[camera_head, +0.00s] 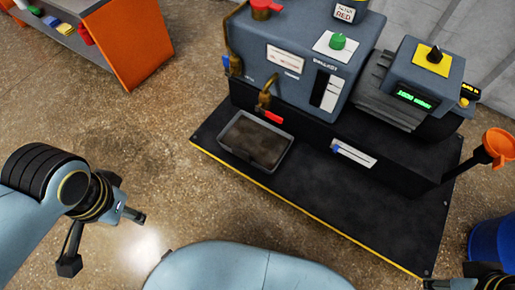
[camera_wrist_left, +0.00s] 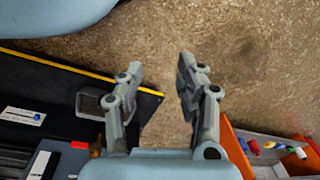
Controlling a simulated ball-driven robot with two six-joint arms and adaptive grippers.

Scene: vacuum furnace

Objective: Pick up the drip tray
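The drip tray (camera_head: 283,150) is a shallow grey rectangular tray with a dark brown inside. It sits on the black base below the brass tap at the front of the grey machine. In the left wrist view, part of the tray (camera_wrist_left: 90,103) shows behind one finger; the rest is hidden. My left gripper (camera_head: 104,240) is open and empty over the floor, left of the tray and apart from it. Its two spread fingers also show in the left wrist view (camera_wrist_left: 160,68). My right gripper (camera_head: 478,283) is partly cut off at the bottom right corner, away from the tray.
The grey machine (camera_head: 295,60) with a brass tap (camera_head: 265,98) and red handle stands behind the tray. The black base (camera_head: 340,205) has a yellow front edge. An orange funnel (camera_head: 498,143) and blue drum (camera_head: 490,240) are at right. An orange-sided shelf (camera_head: 125,45) stands upper left. Floor at left is clear.

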